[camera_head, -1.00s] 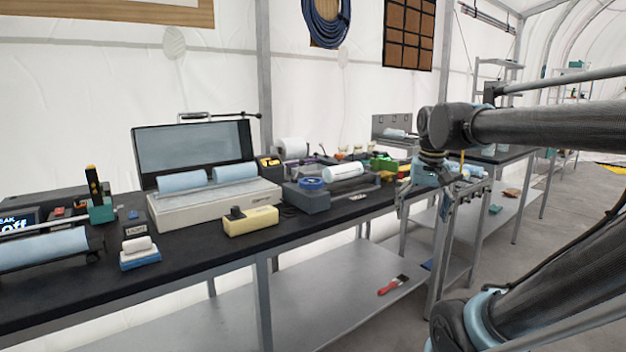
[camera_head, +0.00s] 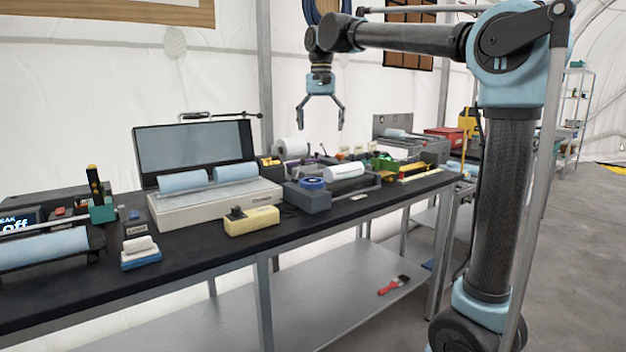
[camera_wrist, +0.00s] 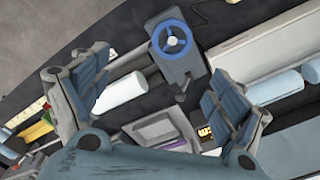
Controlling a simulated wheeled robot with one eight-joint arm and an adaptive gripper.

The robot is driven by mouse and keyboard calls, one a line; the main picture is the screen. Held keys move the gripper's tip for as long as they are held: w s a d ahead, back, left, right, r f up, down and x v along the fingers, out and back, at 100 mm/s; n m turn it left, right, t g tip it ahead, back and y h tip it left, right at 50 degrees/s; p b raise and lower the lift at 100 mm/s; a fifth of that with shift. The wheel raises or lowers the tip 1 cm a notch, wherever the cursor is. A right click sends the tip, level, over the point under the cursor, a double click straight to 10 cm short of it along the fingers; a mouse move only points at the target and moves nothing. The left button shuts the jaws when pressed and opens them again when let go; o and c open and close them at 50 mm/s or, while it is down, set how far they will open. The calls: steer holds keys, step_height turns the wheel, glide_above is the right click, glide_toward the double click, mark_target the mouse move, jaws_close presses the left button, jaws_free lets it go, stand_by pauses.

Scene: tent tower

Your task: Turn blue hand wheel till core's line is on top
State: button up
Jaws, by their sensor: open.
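The blue hand wheel (camera_head: 312,183) sits on a grey block-shaped unit (camera_head: 306,200) on the black bench; the wheel also shows at the top of the wrist view (camera_wrist: 173,41), with spokes and a hub. A white core (camera_head: 343,171) lies on its side next to the unit, and also shows in the wrist view (camera_wrist: 120,93). No line on the core can be made out. My gripper (camera_head: 320,128) is open and empty, pointing down above the bench, higher than the core and wheel and apart from both. Its two fingers flank the wrist view (camera_wrist: 155,100).
A light box with blue cores (camera_head: 215,210) stands left of the wheel unit. A yellow block (camera_head: 251,221) is in front. A white roll (camera_head: 292,147) and green items (camera_head: 385,163) stand nearby. A red-handled brush (camera_head: 392,287) lies on the lower shelf.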

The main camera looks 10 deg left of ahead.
mark_target(312, 180)
steer(key=a+f, duration=0.1)
steer(key=f, duration=1)
steer(key=a+f, duration=0.1)
steer(key=f, duration=0.4)
steer(key=shift+a+f, duration=0.3)
steer(key=c, duration=1.1)
